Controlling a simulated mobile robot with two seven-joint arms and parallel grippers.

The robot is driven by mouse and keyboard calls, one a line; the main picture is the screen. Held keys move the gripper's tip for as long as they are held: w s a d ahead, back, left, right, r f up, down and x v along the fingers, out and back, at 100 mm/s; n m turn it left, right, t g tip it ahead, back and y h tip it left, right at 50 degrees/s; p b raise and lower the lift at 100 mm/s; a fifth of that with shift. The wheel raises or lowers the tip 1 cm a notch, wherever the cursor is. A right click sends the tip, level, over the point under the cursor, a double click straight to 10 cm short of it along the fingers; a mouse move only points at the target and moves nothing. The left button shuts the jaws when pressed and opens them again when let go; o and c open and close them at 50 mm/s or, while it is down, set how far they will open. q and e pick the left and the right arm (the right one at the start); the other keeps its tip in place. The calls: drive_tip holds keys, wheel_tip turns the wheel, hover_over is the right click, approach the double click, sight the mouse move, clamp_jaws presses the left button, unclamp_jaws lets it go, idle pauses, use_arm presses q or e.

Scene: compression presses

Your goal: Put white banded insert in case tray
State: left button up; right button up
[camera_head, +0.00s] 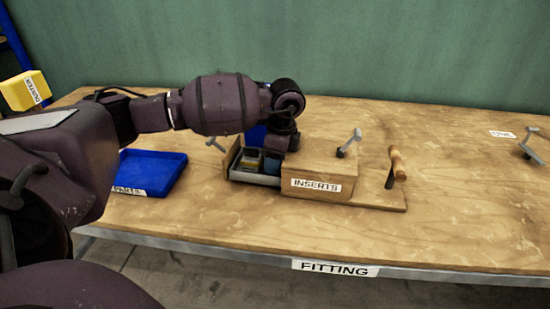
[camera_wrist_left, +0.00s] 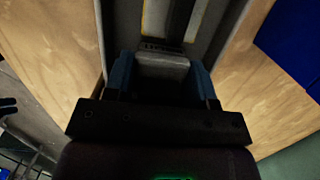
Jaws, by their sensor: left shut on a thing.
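No tray marked as a case tray is readable. My right gripper is out of view.
A blue tray labelled PARTS (camera_head: 152,174) lies left of the drawer. Another lever (camera_head: 531,146) stands far right. The table's right half is mostly clear.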

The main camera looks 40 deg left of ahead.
use_arm(q)
drive_tip(key=shift+f, duration=0.25)
drive_tip(key=shift+f, duration=0.1)
drive_tip(key=o, duration=0.7)
drive_tip(key=shift+s+f, duration=0.1)
drive_tip(key=o, duration=0.4)
drive_tip(key=shift+f, duration=0.2)
drive_tip(key=shift+c, duration=0.2)
wheel_tip(320, 180, up, 13)
drive_tip(key=w+d+p, duration=0.1)
drive_tip(key=p, duration=0.1)
drive_tip(key=shift+d, duration=0.3)
drive_tip(key=shift+r, duration=0.1)
